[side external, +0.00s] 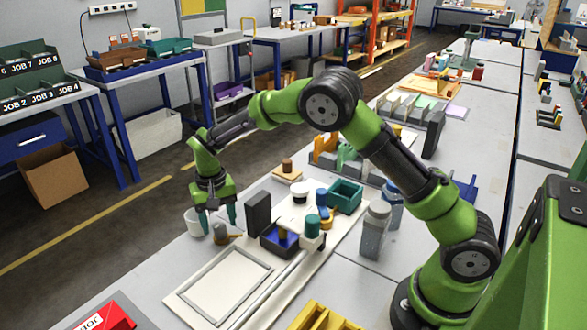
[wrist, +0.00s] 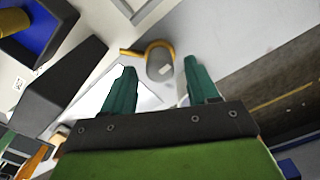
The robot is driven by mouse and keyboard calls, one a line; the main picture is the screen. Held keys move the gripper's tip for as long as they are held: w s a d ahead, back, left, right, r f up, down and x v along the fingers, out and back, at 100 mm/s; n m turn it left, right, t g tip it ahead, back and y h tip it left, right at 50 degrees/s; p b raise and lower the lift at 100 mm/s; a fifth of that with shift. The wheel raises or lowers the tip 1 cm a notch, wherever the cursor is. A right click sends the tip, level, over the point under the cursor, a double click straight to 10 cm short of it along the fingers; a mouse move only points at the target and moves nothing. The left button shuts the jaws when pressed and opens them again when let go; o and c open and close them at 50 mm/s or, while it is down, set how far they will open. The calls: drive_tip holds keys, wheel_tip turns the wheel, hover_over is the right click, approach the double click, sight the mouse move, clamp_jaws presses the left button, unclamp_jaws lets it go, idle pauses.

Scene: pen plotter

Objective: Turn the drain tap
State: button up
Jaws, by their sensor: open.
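A small grey fitting (side external: 221,233) with a yellow-orange lever (side external: 235,229) stands at the left edge of the white plotter board; I take it as the drain tap. My gripper (side external: 217,216) points down over it with its green fingers spread. In the wrist view, the grey fitting (wrist: 160,66) shows just beyond and between the open fingertips (wrist: 161,70), with its yellow lever (wrist: 131,52) reaching left. I see no clear contact, and nothing is held. The side view does not show the exact gap.
A white cup (side external: 194,222) stands close left of my gripper. A black upright block (side external: 258,213) and a blue tray (side external: 281,238) stand to the right. A framed white sheet (side external: 226,283) lies in front. Bottles (side external: 376,230) stand farther right.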

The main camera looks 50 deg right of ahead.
sight(219, 223)
wheel_tip(219, 223, up, 16)
drive_tip(key=shift+r, duration=0.25)
idle(0.3)
drive_tip(key=s+d+r+t, duration=0.1)
drive_tip(key=s+t, duration=0.1)
drive_tip(key=s, duration=0.6)
drive_tip(key=s+d+r+n+t+y, duration=0.1)
drive_tip(key=s+d+t, duration=0.1)
drive_tip(key=s, duration=0.7)
drive_tip(key=s+d+r+t+y, duration=0.1)
drive_tip(key=s+r+t, duration=0.1)
drive_tip(key=s, duration=0.7)
drive_tip(key=shift+s+d+n+t, duration=0.3)
drive_tip(key=shift+n+t, duration=0.1)
drive_tip(key=shift+t, duration=0.2)
idle(3.6)
